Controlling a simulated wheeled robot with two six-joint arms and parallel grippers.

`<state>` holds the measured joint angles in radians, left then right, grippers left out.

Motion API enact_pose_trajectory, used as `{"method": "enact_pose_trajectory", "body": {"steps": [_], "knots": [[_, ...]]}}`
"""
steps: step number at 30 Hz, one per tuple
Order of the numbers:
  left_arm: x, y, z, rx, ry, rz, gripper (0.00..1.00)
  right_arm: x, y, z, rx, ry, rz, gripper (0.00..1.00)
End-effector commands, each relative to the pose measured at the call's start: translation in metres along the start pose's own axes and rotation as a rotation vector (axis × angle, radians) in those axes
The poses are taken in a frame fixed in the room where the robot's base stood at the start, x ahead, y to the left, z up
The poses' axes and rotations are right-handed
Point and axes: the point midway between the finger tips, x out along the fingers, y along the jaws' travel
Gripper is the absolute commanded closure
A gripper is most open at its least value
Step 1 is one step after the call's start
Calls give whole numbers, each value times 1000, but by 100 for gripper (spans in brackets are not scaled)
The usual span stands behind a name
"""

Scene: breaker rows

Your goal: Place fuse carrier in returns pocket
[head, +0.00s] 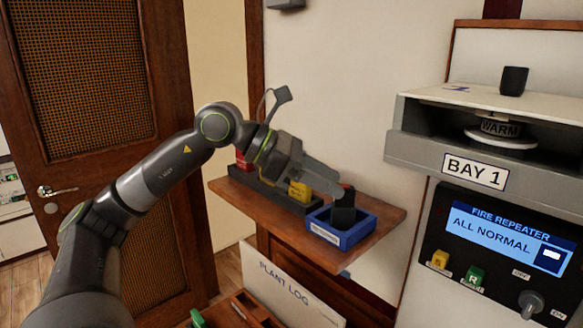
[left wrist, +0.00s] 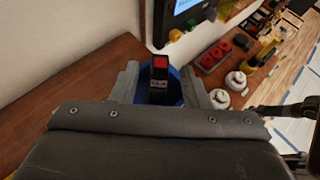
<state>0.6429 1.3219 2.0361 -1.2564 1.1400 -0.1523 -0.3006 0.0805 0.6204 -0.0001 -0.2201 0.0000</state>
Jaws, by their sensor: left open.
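The fuse carrier (head: 344,212) is a black block with a red top, standing upright in a small blue open box (head: 350,238) with a white label, which looks like the returns pocket. In the left wrist view the carrier (left wrist: 159,80) shows between my two jaw fingers, with the blue box (left wrist: 175,92) behind and around it. My left gripper (head: 335,190) is open, its fingers on either side of the carrier with visible gaps. The carrier's lower end is hidden by the box wall. My right gripper is not clearly seen.
The box sits on a wooden shelf (head: 378,230) beside a dark rack (head: 262,187) holding red and yellow carriers. A grey BAY 1 housing (head: 420,150) and the fire repeater panel (head: 480,270) stand to the right. A PLANT LOG board (head: 290,290) lies below.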

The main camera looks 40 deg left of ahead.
Motion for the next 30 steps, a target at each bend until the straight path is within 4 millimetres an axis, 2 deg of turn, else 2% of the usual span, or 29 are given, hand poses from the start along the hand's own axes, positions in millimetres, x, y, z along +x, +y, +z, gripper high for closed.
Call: {"method": "enact_pose_trajectory", "body": {"steps": [18, 30], "knots": [[-56, 1, -3, -2, 3, 4, 59, 42, -3, 5, -1, 0, 1, 100], [-66, 0, 1, 0, -1, 1, 59, 46, -3, 5, 0, 0, 1, 100]]}}
